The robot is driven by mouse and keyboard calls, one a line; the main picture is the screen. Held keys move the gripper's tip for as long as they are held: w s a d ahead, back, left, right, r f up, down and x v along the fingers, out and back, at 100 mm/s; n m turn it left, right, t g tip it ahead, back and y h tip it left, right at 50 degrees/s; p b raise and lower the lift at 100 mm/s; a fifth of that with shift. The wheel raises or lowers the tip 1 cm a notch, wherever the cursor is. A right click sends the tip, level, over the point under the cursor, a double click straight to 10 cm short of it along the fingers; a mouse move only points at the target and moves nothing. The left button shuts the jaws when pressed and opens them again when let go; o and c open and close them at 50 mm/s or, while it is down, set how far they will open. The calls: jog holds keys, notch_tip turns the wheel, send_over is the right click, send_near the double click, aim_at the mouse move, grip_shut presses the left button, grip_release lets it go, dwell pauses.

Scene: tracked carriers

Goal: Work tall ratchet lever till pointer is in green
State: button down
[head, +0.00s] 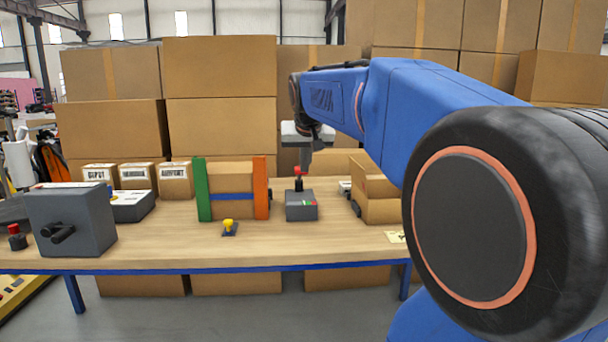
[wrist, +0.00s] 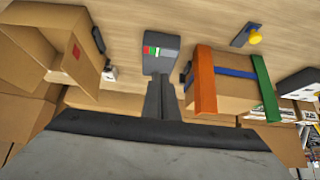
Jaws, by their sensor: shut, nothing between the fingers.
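The ratchet device is a small dark grey box (head: 301,206) on the table's middle, with an upright lever (head: 298,178) topped by a red knob. A small red and green strip (head: 309,203) shows on the box; the pointer is too small to make out. The box also shows in the wrist view (wrist: 170,62) with a red, green and white scale (wrist: 151,50). My gripper (head: 304,170) is shut and empty, pointing down, with its tips right at or just behind the red knob. I cannot tell whether they touch. In the wrist view my fingers (wrist: 160,82) hide the lever.
A cardboard box between green and orange uprights (head: 232,192) stands left of the device. An open carton (head: 375,190) stands to the right. A yellow knob (head: 229,226) sits at the front. A grey crank box (head: 70,220) is far left. The table front is mostly clear.

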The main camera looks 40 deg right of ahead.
jog(key=shift+v, duration=1)
jog(key=shift+s, duration=0.1)
dwell(0.3)
jog(key=s+a+f+n+y, duration=0.2)
jog(key=s+a+f+n, duration=0.1)
jog(key=s+a+f, duration=0.9)
jog(key=s+a+f+n+g+y, duration=0.1)
jog(key=s+a+f+n+y, duration=0.1)
jog(key=s+a+f, duration=0.9)
notch_tip(320, 180, down, 6)
jog(key=shift+s+a+r+n+g, duration=0.15)
jog(key=shift+s+a+n+g, duration=0.2)
jog(key=shift+s+n, duration=0.55)
